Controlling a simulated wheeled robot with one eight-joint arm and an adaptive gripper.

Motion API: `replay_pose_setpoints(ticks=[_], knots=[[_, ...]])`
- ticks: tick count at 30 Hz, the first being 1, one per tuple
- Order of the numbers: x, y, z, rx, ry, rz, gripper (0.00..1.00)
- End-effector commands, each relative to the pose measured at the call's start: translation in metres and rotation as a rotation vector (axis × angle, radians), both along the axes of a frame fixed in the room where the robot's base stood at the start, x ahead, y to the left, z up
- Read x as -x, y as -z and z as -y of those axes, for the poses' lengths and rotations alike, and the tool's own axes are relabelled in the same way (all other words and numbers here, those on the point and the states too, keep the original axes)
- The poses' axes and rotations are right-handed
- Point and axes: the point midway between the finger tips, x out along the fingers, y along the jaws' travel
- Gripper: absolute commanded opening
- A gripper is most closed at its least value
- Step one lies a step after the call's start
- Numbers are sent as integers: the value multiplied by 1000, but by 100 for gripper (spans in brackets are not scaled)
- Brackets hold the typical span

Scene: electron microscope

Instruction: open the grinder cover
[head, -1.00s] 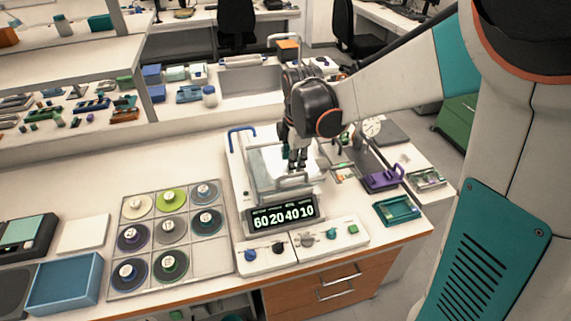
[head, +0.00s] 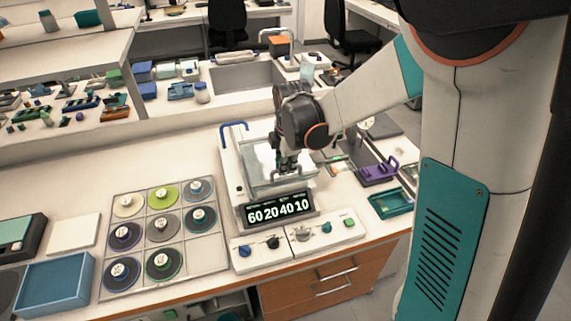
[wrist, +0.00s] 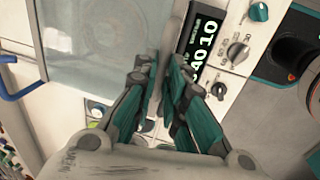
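The grinder (head: 228,180) stands on the bench, with a lit display (head: 279,209) reading 60 20 40 10 at its front. Its glassy cover (head: 259,157) lies flat and closed. It also shows at upper left in the wrist view (wrist: 95,45). A grey bar handle (head: 262,185) runs along the cover's front edge. My gripper (head: 288,167) points down at this handle. In the wrist view my gripper (wrist: 160,72) has its teal-padded fingers on either side of the bar with a narrow gap. Whether the pads touch it is unclear.
Knobs (head: 272,242) line the panel below the display. A tray of round discs (head: 150,205) lies left of the grinder. A purple-handled item (head: 378,172) and a teal tray (head: 388,204) lie close on its right. A blue bar (head: 233,127) stands at its back left.

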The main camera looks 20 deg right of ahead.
Motion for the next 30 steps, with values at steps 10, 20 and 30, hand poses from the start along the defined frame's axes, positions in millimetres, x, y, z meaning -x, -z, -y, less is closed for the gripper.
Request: replay_pose_setpoints(ticks=[10, 20, 30], knots=[[-17, 0, 0, 0, 0, 0, 0], [-98, 0, 0, 0, 0, 1, 0], [-166, -1, 0, 0, 0, 0, 0]])
